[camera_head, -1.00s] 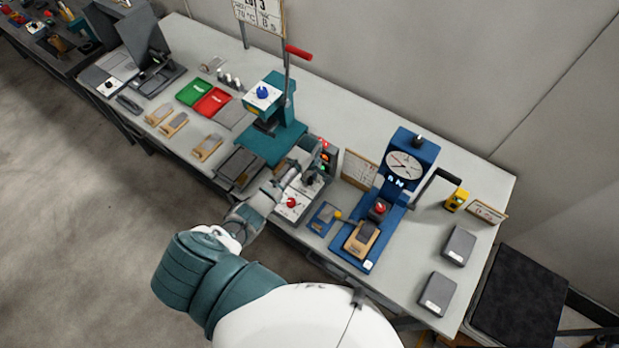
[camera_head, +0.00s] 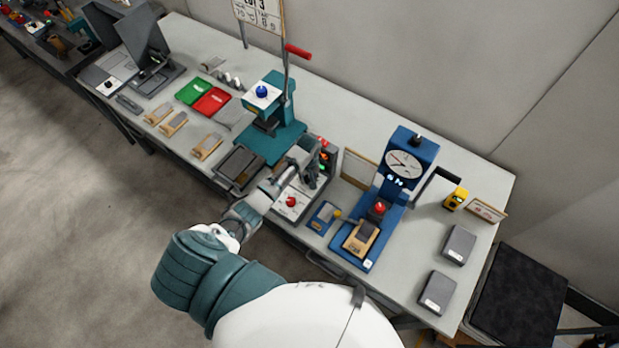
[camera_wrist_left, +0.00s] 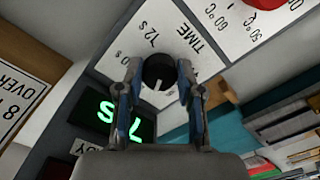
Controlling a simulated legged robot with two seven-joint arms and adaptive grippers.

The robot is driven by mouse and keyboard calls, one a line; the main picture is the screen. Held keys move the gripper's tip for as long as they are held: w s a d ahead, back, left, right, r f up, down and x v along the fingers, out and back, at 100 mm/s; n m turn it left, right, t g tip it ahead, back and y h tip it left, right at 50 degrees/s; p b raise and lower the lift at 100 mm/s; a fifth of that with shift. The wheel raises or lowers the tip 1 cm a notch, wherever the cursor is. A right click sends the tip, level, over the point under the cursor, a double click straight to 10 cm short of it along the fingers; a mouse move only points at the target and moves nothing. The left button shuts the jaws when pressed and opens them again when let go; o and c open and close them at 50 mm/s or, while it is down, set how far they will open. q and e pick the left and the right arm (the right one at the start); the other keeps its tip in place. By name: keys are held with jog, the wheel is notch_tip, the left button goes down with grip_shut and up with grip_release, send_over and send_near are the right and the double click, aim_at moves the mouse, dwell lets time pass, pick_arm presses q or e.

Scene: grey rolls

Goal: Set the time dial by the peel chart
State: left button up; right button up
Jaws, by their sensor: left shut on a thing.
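My left gripper (camera_head: 309,163) is over the control box (camera_head: 283,206) in the head view. In the left wrist view my left gripper (camera_wrist_left: 157,98) has a fingertip on each side of the black time dial (camera_wrist_left: 158,72) and is shut on it. The white plate around the dial reads "TIME" and "12 s"; another mark is partly hidden. The dial's white pointer line faces down in the picture. A green display (camera_wrist_left: 118,115) appears upside down and seems to read 7 s. A framed chart (camera_head: 358,169) stands right of the box; its text is too small here. My right gripper is not in view.
The teal press (camera_head: 280,140) with a red-ended lever stands left of the box. The blue tester (camera_head: 412,150) with a round gauge stands to the right. Grey blocks (camera_head: 459,245) lie at the right end.

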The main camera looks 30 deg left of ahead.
pick_arm(q)
jog(key=m, duration=0.3)
jog(key=shift+w+a+r+m, duration=0.2)
jog(key=shift+w+a+m, duration=0.05)
jog(key=shift+m, duration=0.05)
jog(key=m, duration=0.3)
jog(key=shift+m, duration=0.3)
jog(key=m, duration=0.3)
jog(key=shift+m, duration=0.4)
jog(key=m, duration=0.3)
jog(key=shift+m, duration=0.3)
jog(key=m, duration=0.3)
jog(key=shift+w+m, duration=0.1)
jog(key=shift+m, duration=0.2)
jog(key=m, duration=0.3)
jog(key=shift+m, duration=0.3)
jog(key=m, duration=0.4)
jog(key=shift+d, duration=0.1)
jog(key=shift+f+m, duration=0.15)
jog(key=shift+m, duration=1.55)
